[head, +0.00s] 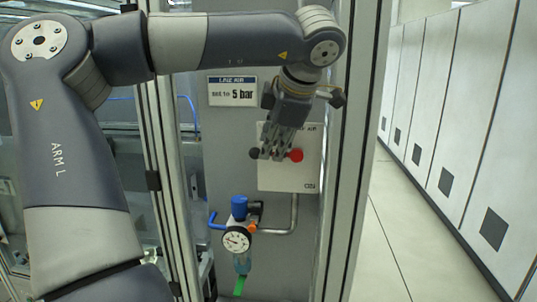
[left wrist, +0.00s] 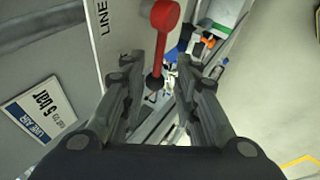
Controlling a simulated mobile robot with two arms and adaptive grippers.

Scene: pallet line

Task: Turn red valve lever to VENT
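The red valve lever (head: 296,155) is on a white panel box (head: 306,178) fixed to the grey wall. In the left wrist view the lever (left wrist: 161,40) runs from a round red hub at the top to a dark ball end. My left gripper (head: 274,152) is in front of the box, fingers pointing down, and hides part of the lever. In the left wrist view its fingers (left wrist: 157,72) are apart, one on each side of the lever's ball end. I cannot tell whether either touches it. No VENT mark is readable. My right gripper is not in view.
A "set to 5 bar" sign (head: 232,91) is above the box. Below are a pressure gauge (head: 236,240), a blue regulator knob (head: 239,207) and a bent pipe (head: 293,215). A metal frame post (head: 357,150) stands close on the right; beyond it is open floor (head: 390,240).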

